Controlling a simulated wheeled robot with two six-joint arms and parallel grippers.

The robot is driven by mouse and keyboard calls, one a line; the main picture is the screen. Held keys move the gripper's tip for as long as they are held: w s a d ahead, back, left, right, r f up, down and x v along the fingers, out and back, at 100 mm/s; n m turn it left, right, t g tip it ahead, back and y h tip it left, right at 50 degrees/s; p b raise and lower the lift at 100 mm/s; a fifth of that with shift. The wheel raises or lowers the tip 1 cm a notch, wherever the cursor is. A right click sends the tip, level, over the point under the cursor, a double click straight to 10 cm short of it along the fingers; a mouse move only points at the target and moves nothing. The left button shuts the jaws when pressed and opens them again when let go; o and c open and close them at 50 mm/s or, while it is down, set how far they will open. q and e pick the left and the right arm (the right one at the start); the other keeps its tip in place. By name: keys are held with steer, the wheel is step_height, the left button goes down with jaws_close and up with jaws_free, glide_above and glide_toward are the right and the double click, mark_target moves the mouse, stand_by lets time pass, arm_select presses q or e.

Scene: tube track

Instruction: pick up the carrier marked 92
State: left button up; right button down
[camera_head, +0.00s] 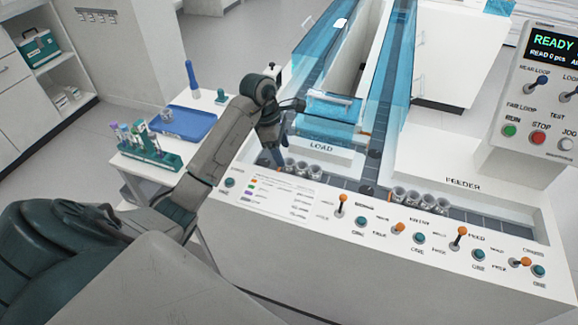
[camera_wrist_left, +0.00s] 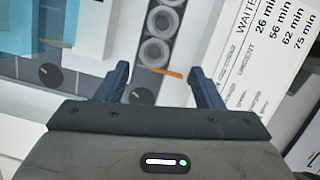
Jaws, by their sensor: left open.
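Several round grey carriers (camera_head: 303,169) stand in a row in the dark lane by the LOAD label. Several more carriers (camera_head: 420,200) stand in the FEEDER lane. No number 92 can be read on any of them. My left gripper (camera_head: 277,157) points down at the left end of the LOAD row. In the left wrist view the gripper (camera_wrist_left: 158,72) is open with nothing between its fingers. The nearest carrier (camera_wrist_left: 155,52) shows its open round top just beyond the fingertips, apart from them. Part of the LOAD row is hidden behind the gripper in the head view.
Clear blue guards (camera_head: 330,42) flank the track behind LOAD. A front panel (camera_head: 400,250) carries orange levers and buttons. A READY control box (camera_head: 545,90) stands at right. A side table at left holds a blue tray (camera_head: 182,122) and a green tube rack (camera_head: 150,152).

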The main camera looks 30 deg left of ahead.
mark_target(288, 159)
arm_select(q)
steer(key=x, duration=0.2)
steer(key=p+x, duration=0.1)
steer(key=x, duration=0.1)
steer(key=shift+w+f, duration=0.1)
steer(key=shift+w, duration=0.3)
steer(key=shift+f, duration=0.5)
arm_select(e)
steer(key=shift+s+d+f, duration=0.2)
steer(key=shift+s+f, duration=1.2)
steer(key=shift+s, duration=0.1)
arm_select(q)
steer(key=c, duration=0.9)
